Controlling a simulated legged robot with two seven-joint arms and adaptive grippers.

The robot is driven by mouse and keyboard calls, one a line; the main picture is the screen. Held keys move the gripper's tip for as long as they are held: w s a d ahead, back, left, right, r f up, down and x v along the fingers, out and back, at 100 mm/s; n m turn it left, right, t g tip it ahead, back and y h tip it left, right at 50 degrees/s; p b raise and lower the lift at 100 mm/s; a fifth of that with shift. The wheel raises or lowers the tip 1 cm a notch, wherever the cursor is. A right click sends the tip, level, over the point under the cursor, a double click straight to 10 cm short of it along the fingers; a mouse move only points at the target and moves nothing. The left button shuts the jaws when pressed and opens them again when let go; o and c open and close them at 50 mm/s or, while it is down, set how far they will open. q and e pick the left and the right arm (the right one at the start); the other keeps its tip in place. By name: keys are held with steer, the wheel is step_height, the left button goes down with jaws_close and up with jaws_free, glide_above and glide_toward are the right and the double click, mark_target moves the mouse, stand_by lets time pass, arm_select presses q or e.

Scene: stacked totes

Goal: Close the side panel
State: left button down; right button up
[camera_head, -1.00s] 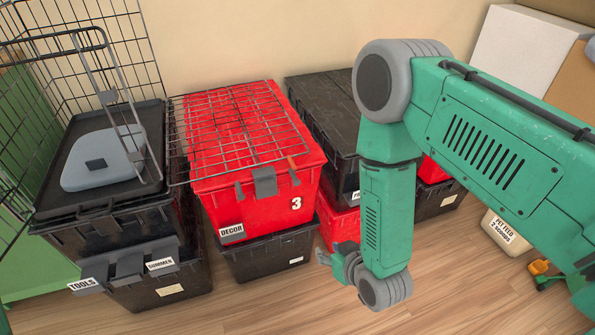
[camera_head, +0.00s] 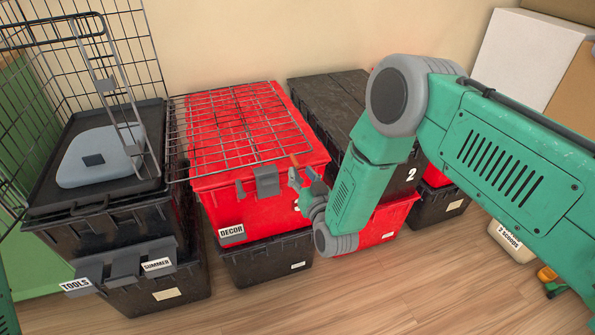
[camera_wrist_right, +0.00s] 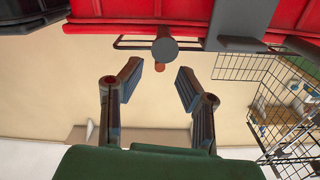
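The side panel (camera_head: 240,130), a dark wire grid, lies open and nearly flat over the red DECOR tote (camera_head: 260,210), beside the wire crate (camera_head: 108,45). A small orange-tipped part (camera_head: 294,160) shows at its front right edge. My right gripper (camera_head: 299,178) is in front of the tote's right front corner, just below that edge. In the right wrist view its two fingers (camera_wrist_right: 153,85) are apart with nothing clasped between them. A round grey part with an orange tip (camera_wrist_right: 160,67) shows just beyond the fingers there. Contact with the panel cannot be told. My left gripper is out of view.
A black tote with a grey-blue pad (camera_head: 100,157) stands inside the crate at left. A grey latch (camera_head: 266,181) sits on the red tote's front. Black tote 2 (camera_head: 335,105) stands to the right. The wooden floor (camera_head: 300,300) in front is clear.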

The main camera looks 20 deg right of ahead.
mark_target(298, 166)
steer(key=shift+w+b, duration=0.3)
steer(key=shift+w, duration=1.3)
jaws_close()
